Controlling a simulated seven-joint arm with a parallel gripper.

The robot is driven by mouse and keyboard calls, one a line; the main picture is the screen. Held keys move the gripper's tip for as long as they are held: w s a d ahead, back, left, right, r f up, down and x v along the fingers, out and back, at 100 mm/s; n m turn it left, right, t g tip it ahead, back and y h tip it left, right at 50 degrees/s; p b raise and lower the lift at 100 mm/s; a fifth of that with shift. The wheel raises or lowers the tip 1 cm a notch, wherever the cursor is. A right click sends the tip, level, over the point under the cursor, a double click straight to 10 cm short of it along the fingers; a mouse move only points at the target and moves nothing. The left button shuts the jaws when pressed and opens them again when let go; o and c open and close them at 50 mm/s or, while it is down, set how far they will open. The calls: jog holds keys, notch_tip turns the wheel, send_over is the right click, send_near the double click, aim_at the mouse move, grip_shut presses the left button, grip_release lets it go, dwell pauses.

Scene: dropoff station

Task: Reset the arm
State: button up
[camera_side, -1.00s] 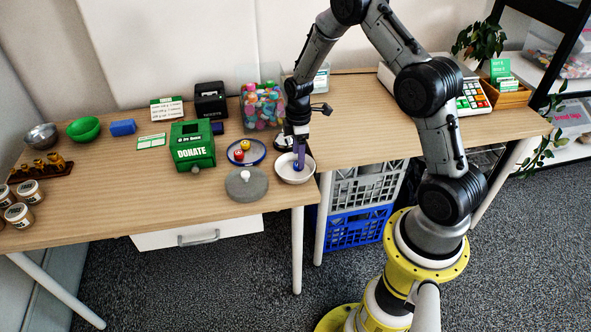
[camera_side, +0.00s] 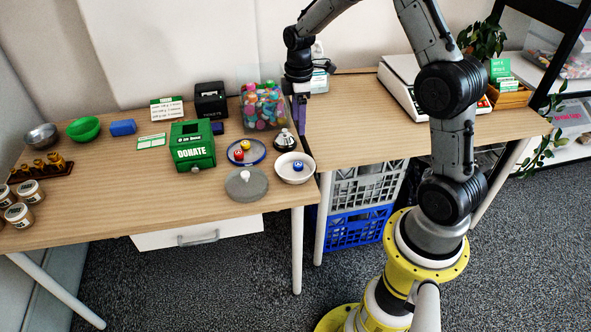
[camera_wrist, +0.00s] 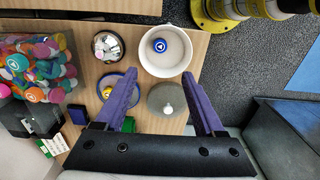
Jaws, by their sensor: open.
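My gripper (camera_side: 299,122) is open and empty, raised above the table near the clear bin in the side view. Its purple fingers stand apart in the wrist view (camera_wrist: 154,78), with nothing between them. A white bowl (camera_side: 309,174) stands at the table's right front corner with a blue ball (camera_side: 298,166) in it. The bowl (camera_wrist: 183,68) and blue ball (camera_wrist: 160,45) also show in the wrist view, beyond the fingertips.
A silver bell-like object (camera_side: 285,141), a blue-rimmed plate (camera_side: 261,158) with red and yellow balls, and a grey round lid (camera_side: 236,190) are near the bowl. The clear bin (camera_side: 263,122) of colored balls and the green donation box (camera_side: 185,158) stand farther left.

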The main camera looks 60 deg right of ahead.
jog(key=shift+r, duration=0.7)
jog(key=s+a+r+t, duration=0.25)
jog(key=a+r, duration=0.25)
jog(key=r, duration=0.4)
jog(key=s+a+r+t, duration=0.2)
jog(key=s+a+r, duration=0.3)
jog(key=r, duration=0.4)
jog(key=s+a+f+m, duration=0.1)
jog(key=s+a+m, duration=0.1)
jog(key=s, duration=0.3)
jog(key=s+a+f+m, duration=0.1)
jog(key=s+m, duration=0.3)
jog(key=s, duration=0.2)
jog(key=s+a+f+m+t, duration=0.1)
jog(key=s+a+m, duration=0.1)
jog(key=s, duration=0.3)
jog(key=shift+s+a+m, duration=0.25)
jog(key=shift+a+m, duration=0.1)
jog(key=shift+m, duration=0.15)
